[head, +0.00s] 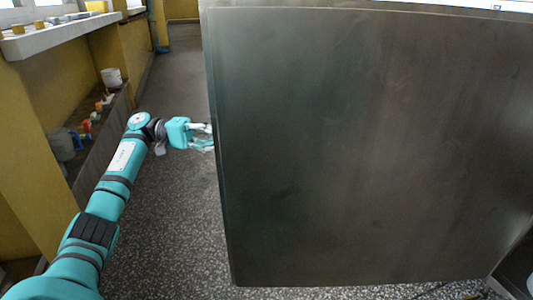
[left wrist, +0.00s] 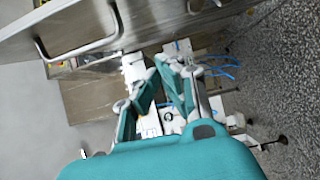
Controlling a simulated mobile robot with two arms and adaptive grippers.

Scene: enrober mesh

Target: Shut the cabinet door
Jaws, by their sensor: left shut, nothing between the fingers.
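The cabinet door (head: 370,150) is a large dark metal panel standing open and filling the right of the head view. In the left wrist view the door (left wrist: 110,18) crosses the top left, with a metal bar handle (left wrist: 82,54) on it. My left gripper (head: 205,138) is at the door's left edge in the head view, pointing right, its tips partly hidden by the door. In the left wrist view my left gripper (left wrist: 170,62) is shut and empty, to the right of the handle; I cannot tell whether it touches the door. My right gripper is not in view.
Beyond the fingers, white components (left wrist: 150,122) and blue cables (left wrist: 222,70) show in the left wrist view. A wooden side shelf (head: 98,140) and yellow wall line the left. Speckled floor (head: 180,220) is clear between shelf and door.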

